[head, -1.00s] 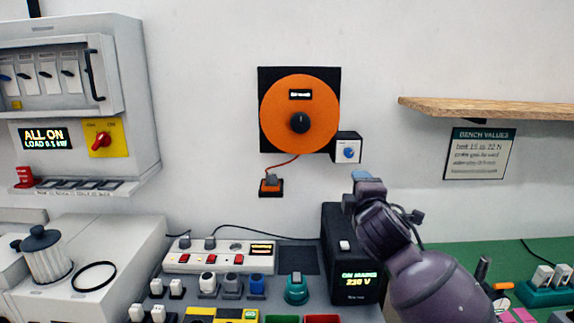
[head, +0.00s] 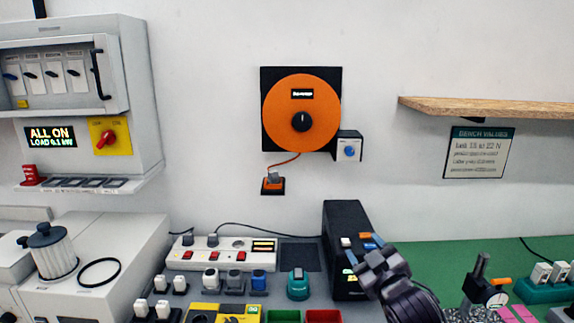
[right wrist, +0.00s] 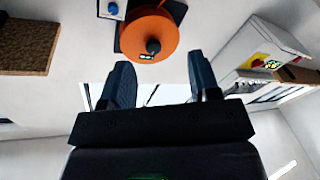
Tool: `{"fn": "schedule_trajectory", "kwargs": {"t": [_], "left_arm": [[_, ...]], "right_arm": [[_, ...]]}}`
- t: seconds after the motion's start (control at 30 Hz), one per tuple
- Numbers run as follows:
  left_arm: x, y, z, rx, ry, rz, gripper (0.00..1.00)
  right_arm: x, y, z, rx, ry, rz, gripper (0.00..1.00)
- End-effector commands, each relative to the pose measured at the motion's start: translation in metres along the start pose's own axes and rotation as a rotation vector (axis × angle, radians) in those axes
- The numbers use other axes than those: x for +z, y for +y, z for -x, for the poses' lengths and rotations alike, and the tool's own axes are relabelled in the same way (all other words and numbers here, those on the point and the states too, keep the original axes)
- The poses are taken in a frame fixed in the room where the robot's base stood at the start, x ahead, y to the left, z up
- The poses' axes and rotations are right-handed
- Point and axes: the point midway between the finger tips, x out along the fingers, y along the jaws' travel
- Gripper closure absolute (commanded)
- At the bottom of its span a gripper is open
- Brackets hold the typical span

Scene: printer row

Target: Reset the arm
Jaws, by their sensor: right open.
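My right arm comes in from the lower right of the head view, and its gripper (head: 368,248) is in front of the black power unit (head: 346,226), hiding part of its display. In the right wrist view the two dark fingers (right wrist: 160,85) are apart with nothing between them. Beyond them, the orange round dial (right wrist: 150,38) on the wall shows upside down. My left gripper is not in view.
The orange dial (head: 285,105) with a small blue-knobbed box (head: 348,147) is on the wall. A wooden shelf (head: 490,108) juts out at right. A grey switch cabinet (head: 130,80) is at left. Power strips (head: 222,252), plugs and bins crowd the bench.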

Motion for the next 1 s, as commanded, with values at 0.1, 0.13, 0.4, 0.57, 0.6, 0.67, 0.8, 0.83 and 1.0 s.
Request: {"fn": "schedule_trajectory", "kwargs": {"t": [0.1,0.13,0.4,0.57,0.6,0.67,0.8,0.83,1.0], "left_arm": [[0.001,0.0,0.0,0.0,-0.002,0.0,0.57],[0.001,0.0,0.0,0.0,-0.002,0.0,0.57],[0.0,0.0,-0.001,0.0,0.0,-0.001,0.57],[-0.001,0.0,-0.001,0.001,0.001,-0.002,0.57],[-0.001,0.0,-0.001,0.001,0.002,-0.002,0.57],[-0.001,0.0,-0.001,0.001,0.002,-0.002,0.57],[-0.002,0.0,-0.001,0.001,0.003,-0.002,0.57],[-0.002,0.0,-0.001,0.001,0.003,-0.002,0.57],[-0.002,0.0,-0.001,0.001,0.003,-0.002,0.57]], "right_arm": [[0.048,-0.016,0.033,-0.004,-0.061,-0.131,0.44],[0.059,-0.019,0.042,-0.004,-0.077,-0.16,0.44],[0.153,-0.052,0.132,0.023,-0.251,-0.356,0.44],[0.203,-0.074,0.197,0.043,-0.39,-0.42,0.44],[0.214,-0.079,0.214,0.048,-0.426,-0.433,0.44],[0.229,-0.087,0.238,0.055,-0.478,-0.448,0.44],[0.252,-0.103,0.286,0.062,-0.576,-0.474,0.44],[0.255,-0.106,0.294,0.063,-0.591,-0.478,0.44],[0.265,-0.115,0.319,0.062,-0.639,-0.487,0.44]]}}
